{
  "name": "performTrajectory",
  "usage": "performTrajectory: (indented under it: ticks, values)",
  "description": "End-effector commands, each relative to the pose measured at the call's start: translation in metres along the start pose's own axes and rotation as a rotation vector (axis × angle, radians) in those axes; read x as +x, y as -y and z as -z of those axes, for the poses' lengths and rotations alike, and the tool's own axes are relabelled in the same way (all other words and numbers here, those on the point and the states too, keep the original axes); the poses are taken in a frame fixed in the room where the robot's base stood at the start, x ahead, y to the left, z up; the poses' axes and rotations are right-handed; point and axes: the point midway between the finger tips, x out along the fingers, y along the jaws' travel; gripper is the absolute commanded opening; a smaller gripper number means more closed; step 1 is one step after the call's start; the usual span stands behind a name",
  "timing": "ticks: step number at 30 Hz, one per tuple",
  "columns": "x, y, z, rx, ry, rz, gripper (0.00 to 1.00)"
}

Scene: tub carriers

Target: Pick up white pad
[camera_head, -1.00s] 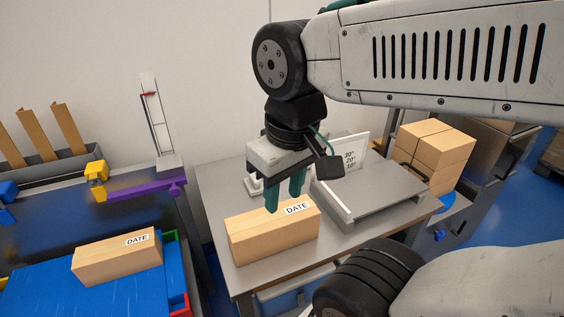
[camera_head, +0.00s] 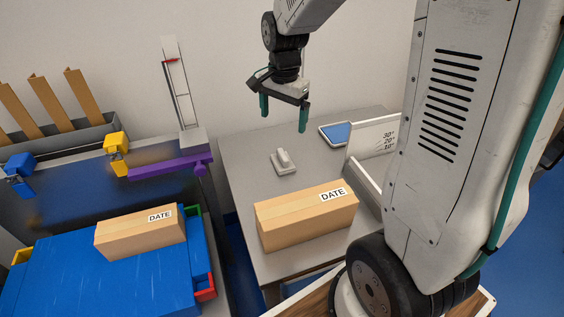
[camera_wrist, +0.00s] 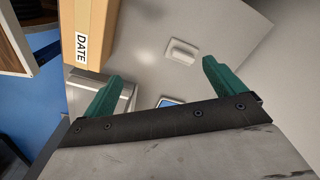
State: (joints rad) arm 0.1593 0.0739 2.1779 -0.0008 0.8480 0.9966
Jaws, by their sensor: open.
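The white pad (camera_head: 284,162) is a small light block with a raised grip on top. It lies on the grey table (camera_head: 245,185) behind the cardboard box. In the wrist view the white pad (camera_wrist: 182,52) shows beyond and between the fingertips, apart from them. My gripper (camera_head: 283,119) has green fingers spread apart with nothing between them. It hangs in the air above the table, higher than the pad. Its fingers also show in the wrist view (camera_wrist: 162,72).
A cardboard box marked DATE (camera_head: 306,215) stands in front of the pad. A blue-screened device (camera_head: 336,133) lies behind right, near an upright angle-marked plate (camera_head: 374,138). Another DATE box (camera_head: 140,233) rests on a blue surface at left. Table around the pad is clear.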

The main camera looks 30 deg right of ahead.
Motion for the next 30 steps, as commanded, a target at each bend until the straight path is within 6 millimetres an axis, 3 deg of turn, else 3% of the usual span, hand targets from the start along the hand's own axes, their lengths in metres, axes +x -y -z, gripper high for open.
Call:
performTrajectory:
  ticks: [1, 3, 10, 16, 30]
  values:
    - [0.025, 0.012, 0.015, 0.088, 0.009, -0.015, 0.95]
    - [0.053, 0.026, 0.032, 0.210, 0.011, -0.021, 0.95]
    - [0.131, 0.051, 0.071, 0.512, 0.013, -0.037, 0.95]
    - [0.161, 0.056, 0.082, 0.611, 0.012, -0.042, 0.95]
    - [0.222, 0.056, 0.085, 0.615, 0.013, -0.044, 0.95]
